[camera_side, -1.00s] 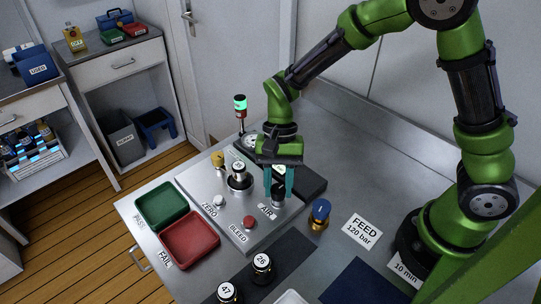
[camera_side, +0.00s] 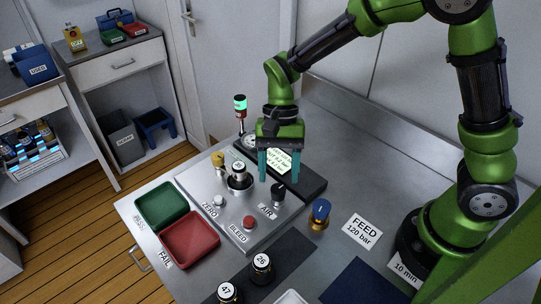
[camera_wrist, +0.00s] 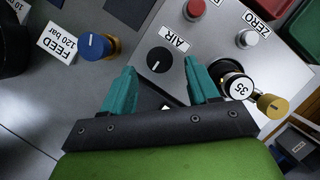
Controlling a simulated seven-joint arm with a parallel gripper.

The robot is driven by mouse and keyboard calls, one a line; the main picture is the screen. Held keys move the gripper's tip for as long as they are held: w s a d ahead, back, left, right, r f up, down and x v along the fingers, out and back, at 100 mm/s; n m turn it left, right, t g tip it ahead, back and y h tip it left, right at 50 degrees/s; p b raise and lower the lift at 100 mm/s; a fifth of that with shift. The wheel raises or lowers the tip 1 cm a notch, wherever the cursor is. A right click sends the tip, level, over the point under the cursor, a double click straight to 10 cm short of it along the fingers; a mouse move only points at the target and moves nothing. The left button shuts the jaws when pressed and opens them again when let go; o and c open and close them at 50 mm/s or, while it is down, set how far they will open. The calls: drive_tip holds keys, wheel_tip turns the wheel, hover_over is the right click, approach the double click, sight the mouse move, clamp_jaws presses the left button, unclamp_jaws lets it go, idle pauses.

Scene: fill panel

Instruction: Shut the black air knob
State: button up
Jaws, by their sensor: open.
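The black air knob (camera_side: 278,192) stands on the grey metal panel (camera_side: 228,228) by the AIR label. In the wrist view the black air knob (camera_wrist: 159,60) shows from above with a white pointer line, slightly beyond and between the fingertips. My gripper (camera_side: 278,180) has teal fingers, open and empty. In the side view it hangs above and just behind the knob, apart from it. The gripper also shows in the wrist view (camera_wrist: 160,75), its two fingers well apart.
A blue knob (camera_side: 320,212) stands right of the panel. A red BLEED button (camera_side: 249,222), a ZERO button (camera_side: 218,201), a cylinder marked 35 (camera_side: 239,178) and a yellow knob (camera_side: 218,160) are on the panel. A green tray (camera_side: 162,204) and a red tray (camera_side: 190,239) lie left.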

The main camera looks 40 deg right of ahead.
drive_tip(key=v, duration=1.3)
drive_tip(key=shift+r, duration=0.25)
drive_tip(key=s+d+r+n+t, duration=0.2)
drive_tip(key=s+d+t, duration=0.1)
drive_tip(key=s+t, duration=0.2)
drive_tip(key=s+d+r+n+t+h, duration=0.1)
drive_tip(key=s+d+r+n+t, duration=0.1)
drive_tip(key=s, duration=0.5)
drive_tip(key=d+n+t, duration=0.1)
drive_tip(key=d+t, duration=0.1)
drive_tip(key=t, duration=0.1)
drive_tip(key=shift+s+d, duration=0.25)
drive_tip(key=shift+s, duration=0.15)
